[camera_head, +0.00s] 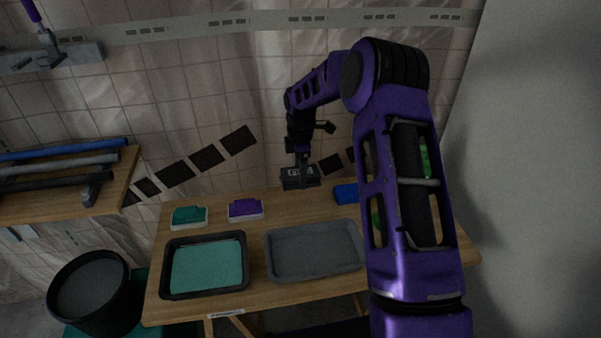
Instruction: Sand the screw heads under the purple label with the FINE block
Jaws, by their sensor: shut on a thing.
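My gripper (302,163) is shut on a dark grey block (300,179) with pale lettering on its face. The lettering is too small to read, so I cannot tell whether it is the FINE block. The gripper points down and holds the block near the wall, above the back of the table. A purple-topped piece (245,208) on a pale base sits on the table to its left. I cannot tell whether it bears the purple label. No screw heads can be made out.
A teal-topped piece (189,214) stands left of the purple one. A black tray (165,266) with teal contents and a grey tray (315,276) lie in front. A blue block (346,193) is at the right. My arm hides the table's right part. A black bucket (88,295) stands left.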

